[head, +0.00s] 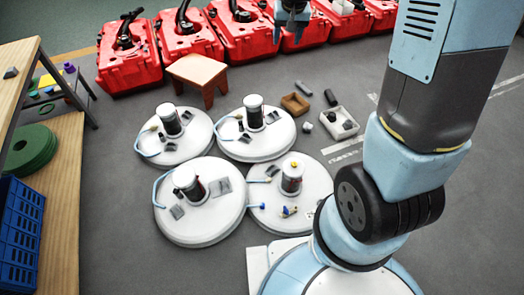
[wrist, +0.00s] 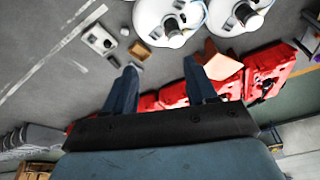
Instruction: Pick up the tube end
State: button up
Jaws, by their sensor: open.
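Light blue tubes show on several round white tanks in the head view. One tube curls off the back left tank (head: 148,151), another off the front left tank (head: 158,192). A short tube with a darker blue end (head: 263,206) lies on the front right tank (head: 297,222). I cannot tell which end the task means. My gripper (head: 291,32) shows at the top of the head view, above the red machines and far from the tanks. In the wrist view my gripper (wrist: 160,66) is open, with two blue fingers apart and nothing between them.
Red machines (head: 187,38) line the back. A brown stool (head: 197,72) stands before them. A small brown box (head: 295,103) and a grey tray (head: 339,123) lie right of the tanks. A wooden table and blue crate (head: 20,225) are at left. Grey floor is open between.

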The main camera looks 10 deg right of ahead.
jog(key=w+a+f+g, duration=0.1)
jog(key=w+a+f, duration=0.2)
jog(key=f, duration=0.6)
jog(key=w+a+f, duration=0.2)
jog(key=w+f, duration=0.2)
jog(key=f, duration=0.4)
jog(key=g, duration=0.3)
send_over(263, 204)
notch_tip(263, 204, down, 59)
jog(key=shift+m, duration=0.3)
jog(key=f, duration=0.8)
jog(key=shift+s+a, duration=0.15)
jog(key=shift+s, duration=0.1)
jog(key=shift+w+f, duration=0.2)
jog(key=shift+f, duration=3.05)
grip_shut()
